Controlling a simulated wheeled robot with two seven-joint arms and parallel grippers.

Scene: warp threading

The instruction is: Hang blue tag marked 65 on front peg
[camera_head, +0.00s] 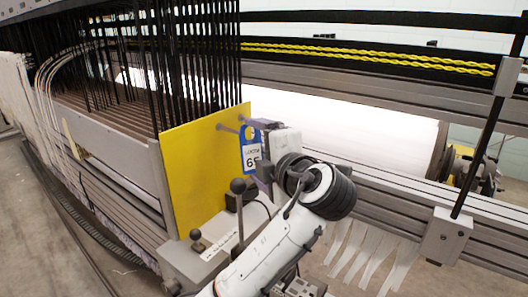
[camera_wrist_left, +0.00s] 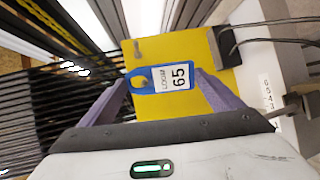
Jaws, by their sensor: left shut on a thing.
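The blue tag (camera_head: 251,148) has a white label marked 65 and a hole in its rounded blue end. My left gripper (camera_wrist_left: 160,82) is shut on the tag, with one purple finger at each end of it in the left wrist view. In the head view the gripper (camera_head: 262,140) is just right of the yellow panel (camera_head: 205,165). Two grey pegs stick out of the panel near its top right: one peg (camera_head: 227,129) is left of the tag and the other (camera_head: 243,119) is close to the tag's top. I cannot tell whether a peg passes through the hole. My right gripper is out of view.
A black-knobbed lever (camera_head: 238,187) and a smaller knob (camera_head: 195,234) stand on a grey box below the panel. Dark vertical rods rise behind the panel. A white roll (camera_head: 370,125) and grey rails are on the right.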

